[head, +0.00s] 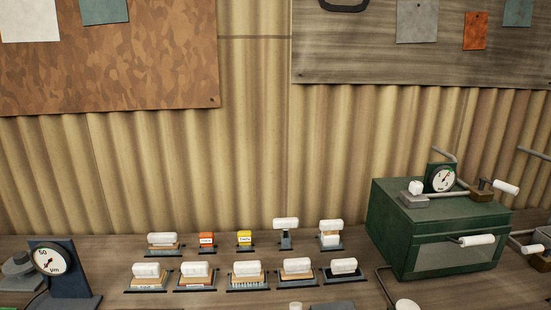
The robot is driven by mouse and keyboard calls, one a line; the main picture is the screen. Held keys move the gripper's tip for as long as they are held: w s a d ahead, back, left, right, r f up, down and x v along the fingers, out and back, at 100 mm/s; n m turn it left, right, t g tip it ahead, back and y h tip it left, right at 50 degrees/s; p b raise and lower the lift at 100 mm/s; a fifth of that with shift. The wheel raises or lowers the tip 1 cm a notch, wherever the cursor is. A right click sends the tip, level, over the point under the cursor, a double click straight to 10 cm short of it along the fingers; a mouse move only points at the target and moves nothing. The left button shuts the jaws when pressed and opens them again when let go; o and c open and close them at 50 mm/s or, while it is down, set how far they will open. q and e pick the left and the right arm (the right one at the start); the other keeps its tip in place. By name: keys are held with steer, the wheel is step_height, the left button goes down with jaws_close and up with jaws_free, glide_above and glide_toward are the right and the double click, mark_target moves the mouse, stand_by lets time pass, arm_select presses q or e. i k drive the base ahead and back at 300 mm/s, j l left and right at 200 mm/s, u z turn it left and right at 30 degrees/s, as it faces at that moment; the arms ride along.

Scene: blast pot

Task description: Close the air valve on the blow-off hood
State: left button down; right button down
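The blow-off hood appears to be the dark green box (388,235) on the bench at the right, with a pale window in its front. On its top right sits a brass-coloured valve body (482,191) with a lever ending in a white grip (506,187) that points right. This looks like the air valve; whether it is open or closed I cannot tell. A grey block with a white knob (415,187) sits on the top left. A round dial gauge (443,179) stands behind. A white-gripped handle (477,240) sticks out at the front. Neither gripper is in view.
Several small stands with white-topped pieces (245,269) fill the middle of the wooden bench (100,250). A blue dial gauge (48,262) stands at the left. Pipes and another white grip (533,248) crowd the right edge. A corrugated wall (250,150) closes the back.

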mark_target(508, 188)
steer(key=z, duration=1.35)
